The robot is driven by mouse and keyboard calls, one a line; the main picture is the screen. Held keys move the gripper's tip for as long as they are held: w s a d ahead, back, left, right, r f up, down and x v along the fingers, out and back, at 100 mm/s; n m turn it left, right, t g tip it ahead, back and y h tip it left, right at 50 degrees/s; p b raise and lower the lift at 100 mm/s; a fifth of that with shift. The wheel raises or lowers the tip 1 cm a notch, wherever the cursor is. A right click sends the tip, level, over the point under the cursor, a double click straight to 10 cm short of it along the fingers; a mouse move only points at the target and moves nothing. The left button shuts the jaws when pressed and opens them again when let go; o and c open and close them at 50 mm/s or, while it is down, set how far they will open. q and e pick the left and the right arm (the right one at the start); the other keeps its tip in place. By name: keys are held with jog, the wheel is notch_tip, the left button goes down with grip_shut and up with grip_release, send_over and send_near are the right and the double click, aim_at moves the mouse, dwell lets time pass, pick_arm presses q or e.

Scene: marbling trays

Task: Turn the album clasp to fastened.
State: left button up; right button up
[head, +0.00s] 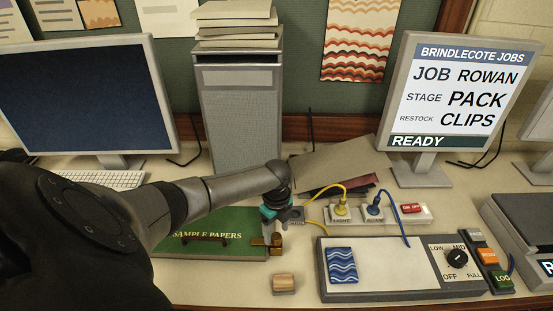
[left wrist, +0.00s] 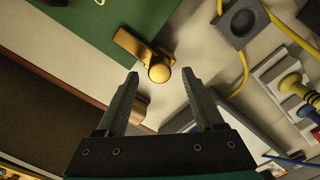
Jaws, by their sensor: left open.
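The green album (head: 200,255), lettered SAMPLE PAPERS, lies on the table. It also shows at the top of the left wrist view (left wrist: 115,18). A brass clasp (head: 276,244) sits at its right edge. In the left wrist view the clasp is a flat bar with a round knob (left wrist: 158,73) at its end, and the bar reaches from the knob toward the album. My left gripper (left wrist: 160,80) is open, its fingertips near the knob on either side in that picture. I cannot tell whether they touch it. In the head view it is above the clasp (head: 271,222). My right gripper is out of view.
A small wooden-topped block (head: 284,282) lies in front of the clasp. A grey panel (head: 400,295) with a dial and a blue wave-patterned piece (head: 342,266) stands to the right. Behind it are sockets with a yellow plug (head: 341,207) and a blue plug (head: 374,208), their cords trailing.

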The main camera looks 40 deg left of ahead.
aim_at(277, 236)
pick_arm(q)
notch_tip(277, 236, up, 14)
jog(key=shift+f+p, duration=0.25)
jog(key=shift+p, duration=0.05)
dwell(0.5)
